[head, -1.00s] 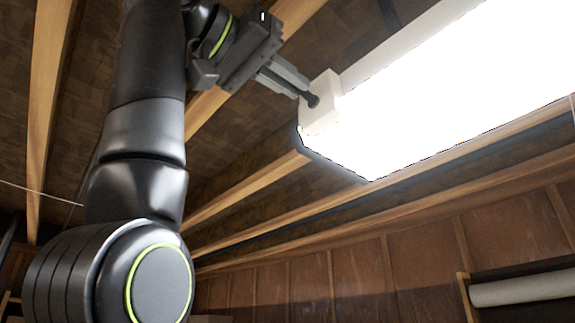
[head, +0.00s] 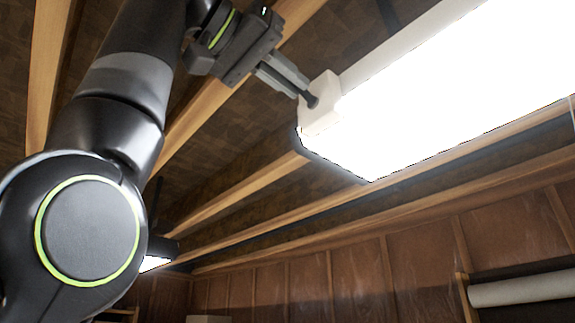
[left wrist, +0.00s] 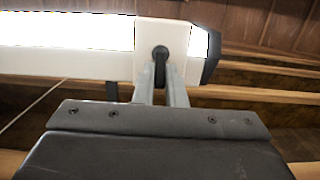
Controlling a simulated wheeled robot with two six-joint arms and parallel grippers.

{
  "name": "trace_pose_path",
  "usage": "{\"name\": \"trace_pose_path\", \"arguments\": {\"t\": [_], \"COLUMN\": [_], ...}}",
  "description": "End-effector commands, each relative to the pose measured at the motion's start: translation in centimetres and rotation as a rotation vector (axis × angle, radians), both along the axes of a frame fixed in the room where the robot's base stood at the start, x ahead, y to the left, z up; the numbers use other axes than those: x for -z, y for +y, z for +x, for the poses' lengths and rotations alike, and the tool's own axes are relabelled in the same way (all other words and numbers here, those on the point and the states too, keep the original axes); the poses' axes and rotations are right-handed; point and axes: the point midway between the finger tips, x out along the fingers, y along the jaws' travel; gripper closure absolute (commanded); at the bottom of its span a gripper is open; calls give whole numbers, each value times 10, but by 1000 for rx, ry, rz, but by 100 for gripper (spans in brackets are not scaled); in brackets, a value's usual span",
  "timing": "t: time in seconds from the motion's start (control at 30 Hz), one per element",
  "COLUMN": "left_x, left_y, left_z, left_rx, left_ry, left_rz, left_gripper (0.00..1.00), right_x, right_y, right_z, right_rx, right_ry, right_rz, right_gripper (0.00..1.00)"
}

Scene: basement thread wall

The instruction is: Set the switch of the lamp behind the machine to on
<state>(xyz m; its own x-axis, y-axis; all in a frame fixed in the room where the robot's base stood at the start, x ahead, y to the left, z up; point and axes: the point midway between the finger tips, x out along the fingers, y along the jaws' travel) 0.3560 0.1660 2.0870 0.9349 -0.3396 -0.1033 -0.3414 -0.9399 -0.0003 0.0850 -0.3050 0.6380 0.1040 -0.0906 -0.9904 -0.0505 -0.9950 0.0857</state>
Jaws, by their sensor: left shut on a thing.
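The lamp (head: 440,90) is a long white fixture under the ceiling, and its face glows bright white. A white end block (head: 322,112) carries a small dark switch lever (head: 311,101). My left gripper (head: 299,90) reaches up from the left and is shut on the lever at its tips. In the left wrist view, the lever (left wrist: 160,56) stands in a dark round hole in the white block (left wrist: 178,38), between my two grey fingers (left wrist: 161,88). The exact contact is small and partly hidden by the fingers. My right gripper is not in view.
Wooden ceiling beams (head: 290,225) run close behind the lamp. A second lit lamp (head: 155,262) shows far off at lower left. A pale roll (head: 525,289) rests on a rack at lower right, before a panelled wooden wall (head: 350,275).

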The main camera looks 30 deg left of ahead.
Motion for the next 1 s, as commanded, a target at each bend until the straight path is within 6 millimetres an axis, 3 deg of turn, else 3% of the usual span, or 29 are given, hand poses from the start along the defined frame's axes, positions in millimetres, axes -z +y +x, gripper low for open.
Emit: {"name": "trace_pose_path", "arguments": {"t": [0.3, 0.33, 0.5, 0.77, 1.0], "left_x": [-2, -2, -1, -1, -4], "left_y": [0, 0, 0, 1, 10], "left_z": [-1, -1, -1, -1, -30], "left_rx": [-1, -1, 0, 0, 1], "left_ry": [-8, -8, -6, -3, -6], "left_rz": [-3, -3, -2, -1, -2], "left_gripper": [100, 87, 67, 67, 67], "right_x": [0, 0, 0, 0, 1], "right_y": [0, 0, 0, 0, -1], "right_z": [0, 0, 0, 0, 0], "right_rx": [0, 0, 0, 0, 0], "right_ry": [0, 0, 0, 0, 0], "right_rz": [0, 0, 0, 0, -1], "right_gripper": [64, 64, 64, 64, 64]}}
